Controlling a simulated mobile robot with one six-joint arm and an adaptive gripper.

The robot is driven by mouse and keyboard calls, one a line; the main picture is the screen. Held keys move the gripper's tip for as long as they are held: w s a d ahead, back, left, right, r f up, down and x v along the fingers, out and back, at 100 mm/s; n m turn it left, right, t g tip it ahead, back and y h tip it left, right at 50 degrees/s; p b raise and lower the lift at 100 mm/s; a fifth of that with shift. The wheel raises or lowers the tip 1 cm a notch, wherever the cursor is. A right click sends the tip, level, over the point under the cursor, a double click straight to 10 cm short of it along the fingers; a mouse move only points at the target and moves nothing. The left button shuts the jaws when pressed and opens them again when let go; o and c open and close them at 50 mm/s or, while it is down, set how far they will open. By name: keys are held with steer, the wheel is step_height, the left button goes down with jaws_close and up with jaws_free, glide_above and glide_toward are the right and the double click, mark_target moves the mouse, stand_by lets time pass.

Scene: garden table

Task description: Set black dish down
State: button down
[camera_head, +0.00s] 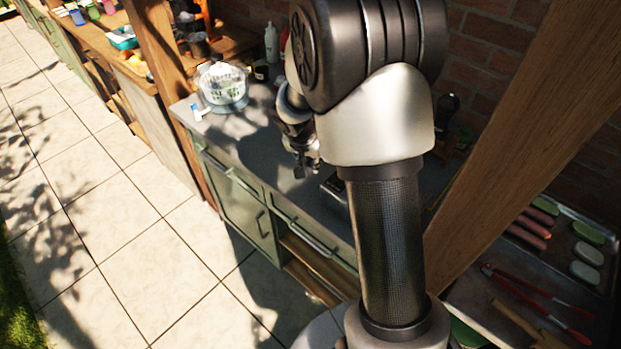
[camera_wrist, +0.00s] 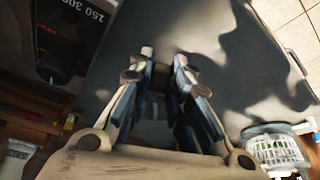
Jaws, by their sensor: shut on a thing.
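My gripper (camera_wrist: 164,58) is over the grey counter, with its two fingers close together. In the wrist view a small dark piece (camera_wrist: 160,78) sits between the fingers. It seems to be part of the black dish, but the fingers hide most of it and its outline is unclear. In the head view my gripper (camera_head: 306,168) is low over the counter (camera_head: 245,140), left of my arm. The dish cannot be made out there. Whether it touches the counter cannot be told.
A clear bowl with a white basket (camera_head: 222,86) stands at the counter's far left; it also shows in the wrist view (camera_wrist: 275,150). A black device with printed numbers (camera_wrist: 70,40) lies on the other side of my gripper. Bare counter lies in front of the fingers.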

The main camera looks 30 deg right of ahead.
steer(key=shift+f+b, duration=1.1)
steer(key=shift+f, duration=2)
steer(key=shift+f, duration=0.15)
steer(key=c, duration=1.5)
jaws_free()
